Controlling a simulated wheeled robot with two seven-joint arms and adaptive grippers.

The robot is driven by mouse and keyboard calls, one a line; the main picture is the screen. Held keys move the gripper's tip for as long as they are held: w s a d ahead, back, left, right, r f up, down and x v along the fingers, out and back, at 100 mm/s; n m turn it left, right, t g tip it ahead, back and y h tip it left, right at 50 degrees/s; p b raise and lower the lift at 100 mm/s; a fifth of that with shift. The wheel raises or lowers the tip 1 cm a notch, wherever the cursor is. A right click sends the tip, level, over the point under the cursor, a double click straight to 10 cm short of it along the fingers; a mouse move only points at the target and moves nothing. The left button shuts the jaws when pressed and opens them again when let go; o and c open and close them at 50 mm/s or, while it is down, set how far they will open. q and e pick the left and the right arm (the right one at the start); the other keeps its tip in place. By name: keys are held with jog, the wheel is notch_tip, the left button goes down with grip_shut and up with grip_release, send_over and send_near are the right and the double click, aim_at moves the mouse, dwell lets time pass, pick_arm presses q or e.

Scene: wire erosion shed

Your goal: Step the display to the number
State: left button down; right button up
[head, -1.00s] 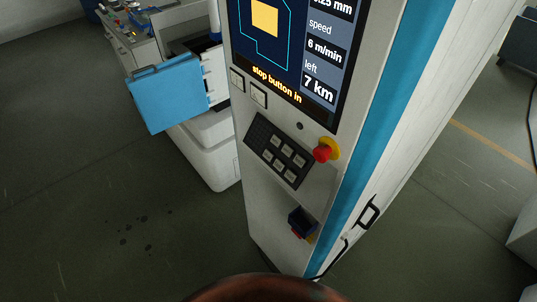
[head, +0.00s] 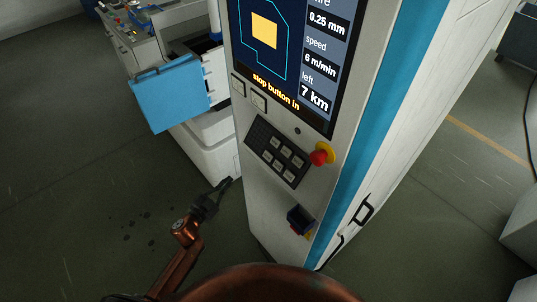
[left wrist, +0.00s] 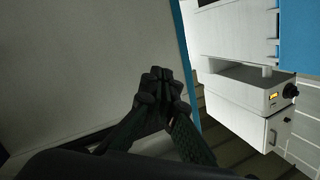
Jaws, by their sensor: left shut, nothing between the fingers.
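The display (head: 290,50) is the dark screen at the top of the control cabinet. It reads "0.25 mm", "speed 6 m/min", "left 7 km" and, in yellow, "stop button in". Below it sit a keypad (head: 277,151) with several pale keys and a red stop button (head: 319,157) on a yellow collar. My left gripper (head: 227,183) is shut and empty, low and to the left of the cabinet's front, below the keypad. The left wrist view shows its closed fingers (left wrist: 161,78) against a pale panel. My right gripper is not in view.
The control cabinet (head: 262,205) has a blue stripe and a black handle (head: 362,210) on its side. A dark blue switch box (head: 300,219) sits low on its front. A blue door panel (head: 167,93) stands open at the left.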

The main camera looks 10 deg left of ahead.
aim_at(268, 156)
pick_arm(q)
jog(key=s+d+r+m+h, duration=0.1)
jog(key=d+r+m+h, duration=0.1)
jog(key=r, duration=0.8)
jog(key=s+d+r+m+h+p, duration=0.1)
jog(key=s+d+r+m+h, duration=0.1)
jog(key=d+r, duration=0.5)
notch_tip(268, 156, up, 4)
jog(key=shift+d+r+m+t+h, duration=0.15)
jog(key=shift+m+t+h, duration=0.15)
jog(key=shift+m+h, duration=0.55)
jog(key=w+d+f+b, duration=0.4)
jog(key=w+f, duration=0.1)
jog(key=shift+w+d+b, duration=0.2)
jog(key=shift+w+b, duration=0.1)
jog(key=shift+w, duration=0.05)
jog(key=shift+f, duration=0.1)
